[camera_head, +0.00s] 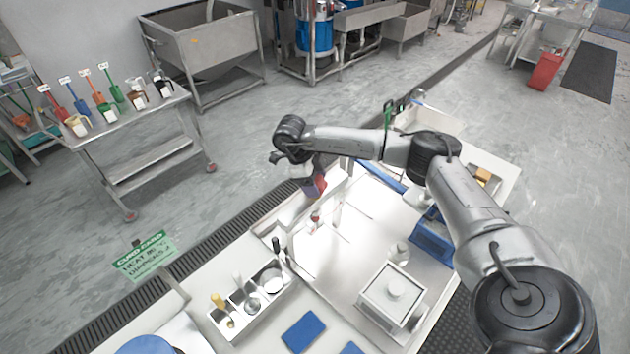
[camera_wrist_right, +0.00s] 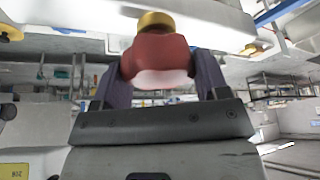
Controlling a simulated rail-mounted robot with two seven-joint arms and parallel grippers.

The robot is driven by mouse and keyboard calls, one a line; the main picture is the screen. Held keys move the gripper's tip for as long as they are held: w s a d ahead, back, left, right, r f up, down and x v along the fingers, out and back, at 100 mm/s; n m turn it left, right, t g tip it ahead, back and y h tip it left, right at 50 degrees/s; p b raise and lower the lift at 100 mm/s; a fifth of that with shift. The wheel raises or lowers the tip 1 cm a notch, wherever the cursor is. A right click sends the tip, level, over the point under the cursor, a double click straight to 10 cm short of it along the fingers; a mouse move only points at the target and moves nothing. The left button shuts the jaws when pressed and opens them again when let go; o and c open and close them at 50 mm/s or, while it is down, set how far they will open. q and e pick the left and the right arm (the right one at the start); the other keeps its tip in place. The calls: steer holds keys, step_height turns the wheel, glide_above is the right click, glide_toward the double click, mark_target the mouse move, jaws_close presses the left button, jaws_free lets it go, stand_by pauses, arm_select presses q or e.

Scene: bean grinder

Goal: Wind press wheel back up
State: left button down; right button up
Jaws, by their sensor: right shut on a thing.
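In the right wrist view, my right gripper (camera_wrist_right: 158,66) has its two dark fingers on either side of a red rounded knob (camera_wrist_right: 152,50) with a yellow top. It is shut on this knob. In the head view, my right arm reaches left across the white bench, and the right gripper (camera_head: 316,184) is at the bench's far left part, with a bit of red showing by it. The press wheel's full shape cannot be made out; the arm and gripper hide much of that area. My left gripper is not in view.
On the bench stand a metal holder (camera_head: 230,326) with several tools, a blue pad (camera_head: 303,331), a white box (camera_head: 372,308) with a round top and a blue tray (camera_head: 430,246). A steel cart (camera_head: 140,160) with several scoops and jugs stands at left. The bench middle is mostly clear.

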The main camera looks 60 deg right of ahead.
steer(key=o, duration=0.9)
steer(key=shift+r, duration=0.1)
steer(key=shift+w+r, duration=0.1)
steer(key=shift+r, duration=0.1)
steer(key=p+v, duration=0.3)
steer(key=v, duration=1)
steer(key=shift+w, duration=0.1)
